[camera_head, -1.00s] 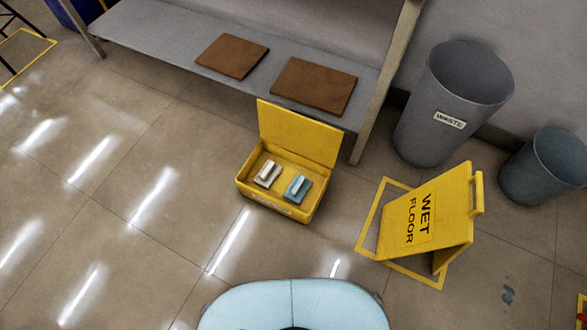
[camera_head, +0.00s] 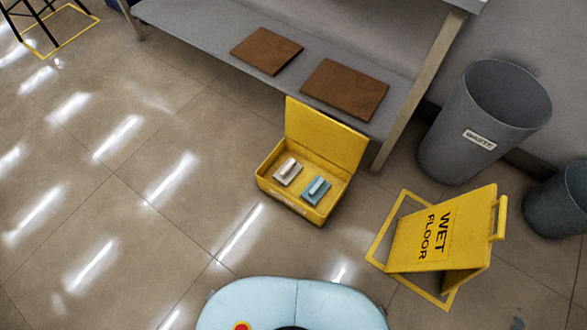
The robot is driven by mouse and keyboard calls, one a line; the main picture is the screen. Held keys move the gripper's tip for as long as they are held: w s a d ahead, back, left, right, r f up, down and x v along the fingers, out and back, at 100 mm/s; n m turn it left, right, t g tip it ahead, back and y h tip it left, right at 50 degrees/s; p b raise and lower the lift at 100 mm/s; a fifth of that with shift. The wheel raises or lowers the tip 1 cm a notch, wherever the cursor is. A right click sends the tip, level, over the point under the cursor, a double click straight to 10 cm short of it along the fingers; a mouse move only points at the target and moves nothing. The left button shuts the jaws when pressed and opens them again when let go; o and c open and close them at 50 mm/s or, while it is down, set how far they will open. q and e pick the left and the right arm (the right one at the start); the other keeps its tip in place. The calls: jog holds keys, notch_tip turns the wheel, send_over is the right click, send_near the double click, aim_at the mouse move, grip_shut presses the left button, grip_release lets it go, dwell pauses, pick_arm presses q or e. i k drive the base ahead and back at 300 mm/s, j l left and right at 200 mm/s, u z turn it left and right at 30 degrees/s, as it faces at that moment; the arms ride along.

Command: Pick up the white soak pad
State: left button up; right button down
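The white soak pad (camera_head: 288,172) is a small pale block with a raised grip on top. It lies in the left part of an open yellow box (camera_head: 291,203) on the floor. A light blue pad (camera_head: 316,191) lies to its right in the same box. The box's lid stands up at the back. Neither of my grippers is in view.
A yellow wet floor sign (camera_head: 440,230) stands right of the box inside a yellow floor outline. A large grey waste bin (camera_head: 484,120) and a smaller bin (camera_head: 560,200) stand at right. A grey shelf (camera_head: 200,35) with brown boards is behind.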

aim_at(289, 171)
jog(key=z, duration=1.65)
jog(key=k+j+z, duration=0.4)
jog(key=k+z, duration=0.25)
jog(key=i, duration=0.05)
